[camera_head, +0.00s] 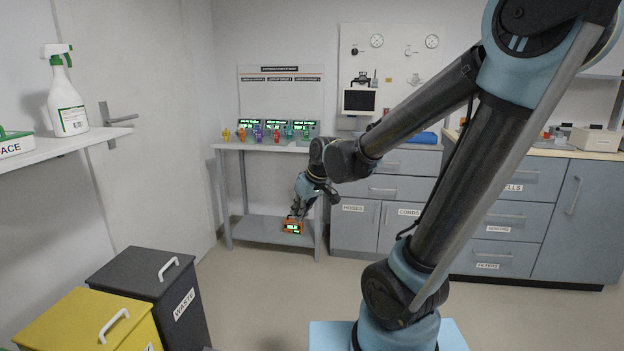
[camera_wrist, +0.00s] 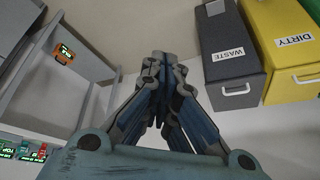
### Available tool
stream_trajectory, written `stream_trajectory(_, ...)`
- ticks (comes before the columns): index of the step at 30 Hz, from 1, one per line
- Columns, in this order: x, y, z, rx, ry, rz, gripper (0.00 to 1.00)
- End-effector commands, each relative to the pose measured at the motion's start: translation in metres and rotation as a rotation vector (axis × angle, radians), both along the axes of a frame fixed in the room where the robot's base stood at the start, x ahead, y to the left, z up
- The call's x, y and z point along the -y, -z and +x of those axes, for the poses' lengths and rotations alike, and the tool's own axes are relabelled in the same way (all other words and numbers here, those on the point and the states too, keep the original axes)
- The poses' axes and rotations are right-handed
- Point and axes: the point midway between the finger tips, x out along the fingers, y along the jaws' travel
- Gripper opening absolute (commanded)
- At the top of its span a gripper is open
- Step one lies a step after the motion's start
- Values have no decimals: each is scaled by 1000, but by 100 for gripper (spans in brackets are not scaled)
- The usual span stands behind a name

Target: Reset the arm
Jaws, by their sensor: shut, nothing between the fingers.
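My arm reaches from the right front across the room in the head view. My gripper (camera_head: 296,210) hangs at its end, in front of the small table's lower shelf. In the wrist view my gripper (camera_wrist: 160,58) has its fingers together with nothing between them. An orange device with a green lit display (camera_head: 292,225) sits on the lower shelf (camera_head: 262,229), just below the gripper in the head view. In the wrist view the orange device (camera_wrist: 64,53) is at the upper left, well apart from the fingers.
Several lit devices (camera_head: 278,128) stand on the table top. A grey WASTE bin (camera_head: 150,275) and a yellow bin (camera_head: 85,320) stand at the front left; the yellow one reads DIRTY (camera_wrist: 290,42) in the wrist view. Cabinets (camera_head: 400,215) line the back. Open floor lies between.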

Motion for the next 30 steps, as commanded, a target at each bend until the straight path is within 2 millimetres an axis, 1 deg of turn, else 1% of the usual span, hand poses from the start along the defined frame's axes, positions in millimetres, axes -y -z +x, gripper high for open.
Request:
stream_trajectory(1, 19, 0, -5, -10, 40, -9, 0)
stream_trajectory(6, 72, 2, -27, -49, 162, -42, 0)
stream_trajectory(11, 118, 7, -52, -87, 280, -71, 0)
stream_trajectory(15, 153, 14, -77, -121, 384, -94, 0)
stream_trajectory(21, 195, 28, -117, -172, 535, -125, 0)
stream_trajectory(24, 211, 36, -135, -195, 603, -138, 0)
stream_trajectory(27, 222, 42, -150, -213, 655, -148, 0)
stream_trajectory(30, 227, 46, -159, -225, 691, -155, 0)
